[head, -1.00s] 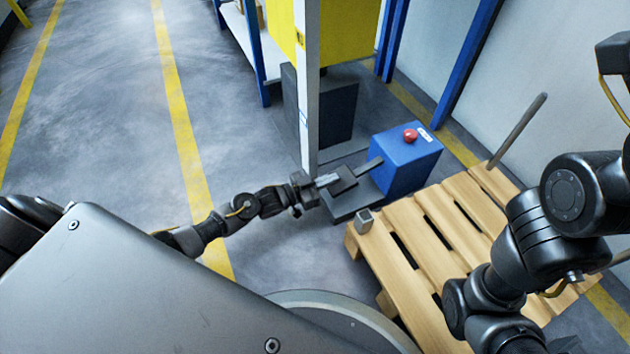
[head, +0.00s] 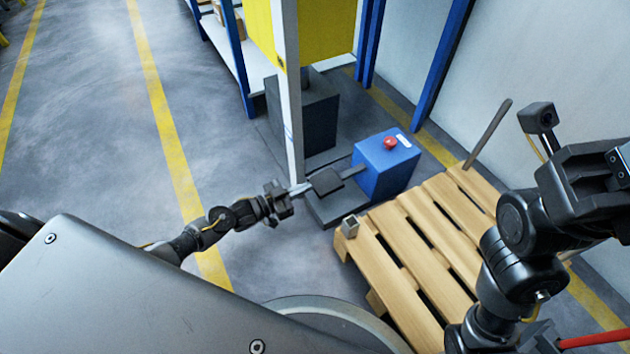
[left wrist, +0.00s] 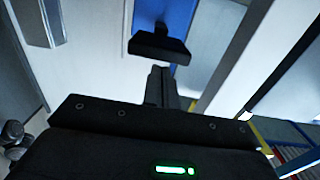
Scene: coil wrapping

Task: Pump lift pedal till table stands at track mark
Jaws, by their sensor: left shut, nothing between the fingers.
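The lift pedal (head: 326,181) is a dark flat pad on a lever from the blue box (head: 387,165) with a red button. It also shows ahead of my fingers in the left wrist view (left wrist: 160,46). My left gripper (head: 303,189) is shut and empty, its tips close to the pedal's left edge; contact cannot be told. The white upright track (head: 288,110) behind has a small blue mark on its face. A yellow block (head: 325,32) stands behind the track at the top; I cannot tell whether it is the table. My right arm shows at right, its fingers out of frame.
A wooden pallet (head: 430,215) lies right of the pedal, with a small metal block (head: 350,226) on its near corner. A grey rod (head: 488,132) rises at its far edge. Blue posts and a shelf stand behind. The floor at left is clear.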

